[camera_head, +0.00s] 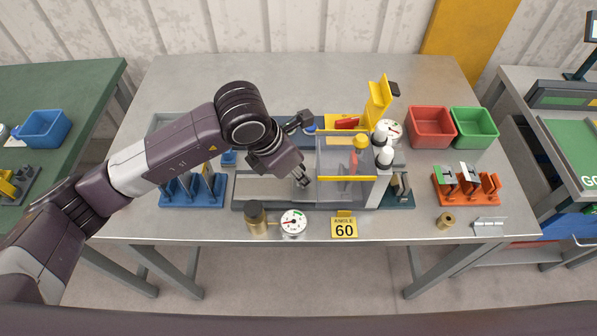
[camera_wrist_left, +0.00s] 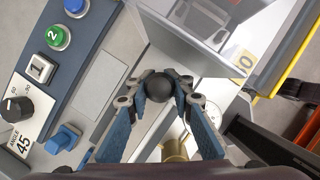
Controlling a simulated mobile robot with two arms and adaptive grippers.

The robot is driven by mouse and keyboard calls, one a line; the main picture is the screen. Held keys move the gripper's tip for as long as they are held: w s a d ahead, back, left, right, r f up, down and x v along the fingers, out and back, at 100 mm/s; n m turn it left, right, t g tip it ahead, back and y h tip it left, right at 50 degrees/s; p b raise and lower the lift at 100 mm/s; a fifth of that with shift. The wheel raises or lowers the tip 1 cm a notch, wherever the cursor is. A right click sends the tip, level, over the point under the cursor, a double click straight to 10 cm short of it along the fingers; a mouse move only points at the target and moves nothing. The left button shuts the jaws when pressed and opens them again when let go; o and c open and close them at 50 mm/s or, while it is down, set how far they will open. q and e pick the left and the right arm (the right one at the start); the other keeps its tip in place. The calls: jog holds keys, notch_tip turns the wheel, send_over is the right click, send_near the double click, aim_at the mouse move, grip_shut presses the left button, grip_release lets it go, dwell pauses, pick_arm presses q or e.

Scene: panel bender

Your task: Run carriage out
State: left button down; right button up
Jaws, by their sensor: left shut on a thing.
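The panel bender stands mid-table, with a long grey bed (camera_head: 265,190) on its left and a clear guard box (camera_head: 345,160) with a yellow edge on its right. My left gripper (camera_head: 303,181) is low over the bed, at the guard's left side. In the left wrist view its fingers (camera_wrist_left: 158,88) are shut on a black ball knob (camera_wrist_left: 157,86). I cannot tell from the frames how the knob joins the carriage. The carriage itself is largely hidden by my arm and the guard. My right gripper is not in view.
A blue rack (camera_head: 192,190) stands left of the bed. A brass cylinder (camera_head: 257,219), a dial gauge (camera_head: 293,222) and an "ANGLE 60" card (camera_head: 344,228) are in front. Red (camera_head: 431,127) and green (camera_head: 474,127) bins and an orange rack (camera_head: 466,187) are right. A control panel (camera_wrist_left: 65,65) has buttons and a knob.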

pick_arm(q)
jog(key=shift+a, duration=0.15)
jog(key=a+b, duration=0.5)
jog(key=a, duration=0.6)
jog(key=shift+a+f+b, duration=0.1)
jog(key=shift+a+b, duration=0.05)
jog(key=shift+b, duration=0.25)
jog(key=shift+a, duration=0.35)
jog(key=shift+w, duration=0.1)
jog(key=c, duration=2.1)
grip_release()
jog(key=shift+a+r, duration=0.1)
jog(key=shift+r, duration=0.1)
jog(key=shift+o, duration=0.6)
jog(key=shift+a, duration=0.1)
